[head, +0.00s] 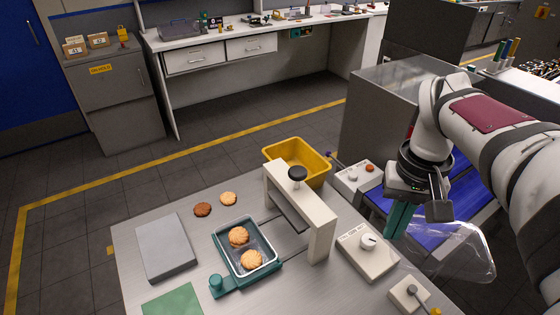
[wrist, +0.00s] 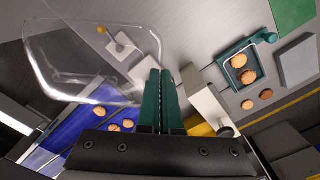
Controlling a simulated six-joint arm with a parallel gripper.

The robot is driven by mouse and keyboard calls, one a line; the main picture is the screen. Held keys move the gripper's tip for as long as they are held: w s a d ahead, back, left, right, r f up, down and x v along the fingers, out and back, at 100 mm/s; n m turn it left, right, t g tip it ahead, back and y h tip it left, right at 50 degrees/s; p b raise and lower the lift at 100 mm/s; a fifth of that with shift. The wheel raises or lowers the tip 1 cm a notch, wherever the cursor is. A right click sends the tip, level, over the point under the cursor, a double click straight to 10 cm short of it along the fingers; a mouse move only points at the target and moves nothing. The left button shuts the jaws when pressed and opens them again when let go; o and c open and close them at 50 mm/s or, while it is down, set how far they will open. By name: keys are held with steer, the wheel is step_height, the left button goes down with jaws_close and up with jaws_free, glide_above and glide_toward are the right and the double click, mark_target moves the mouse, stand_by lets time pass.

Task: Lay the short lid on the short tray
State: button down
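A clear lid (head: 455,252) hangs in the air at the right of the head view, over the blue conveyor. It also shows large at the left of the wrist view (wrist: 85,60). My gripper (head: 393,228) has its teal fingers closed together at the lid's edge, holding it; the exact contact is hard to see through the clear plastic. The short tray (head: 222,240) sits in a teal holder on the steel table, left of and apart from my gripper, with two biscuits (head: 251,259) in it. The tray also shows at the upper right of the wrist view (wrist: 227,72).
A cream arch-shaped press (head: 322,235) with a black knob stands between the tray and my gripper. A yellow bin (head: 318,172) is behind it. Control boxes (head: 366,256) stand at right. A grey slab (head: 166,247), green mat (head: 172,303) and two loose biscuits (head: 203,210) lie around the tray.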

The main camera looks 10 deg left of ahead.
mark_target(413, 231)
steer(key=shift+d, duration=0.1)
steer(key=d, duration=0.2)
steer(key=shift+d, duration=0.3)
steer(key=shift+d+f+n, duration=0.15)
steer(key=shift+d+n, duration=0.05)
steer(key=shift+n, duration=0.2)
steer(key=s+a+f+n, duration=0.3)
steer(key=a+n, duration=0.4)
steer(key=a, duration=0.4)
steer(key=s+a+f+n, duration=0.2)
steer(key=a+n, duration=0.6)
steer(key=a, duration=0.3)
steer(key=w+a+f+n, duration=0.6)
steer(key=f+n, duration=0.4)
steer(key=n, duration=0.1)
steer(key=shift+w+f, duration=0.25)
steer(key=shift+w, duration=0.05)
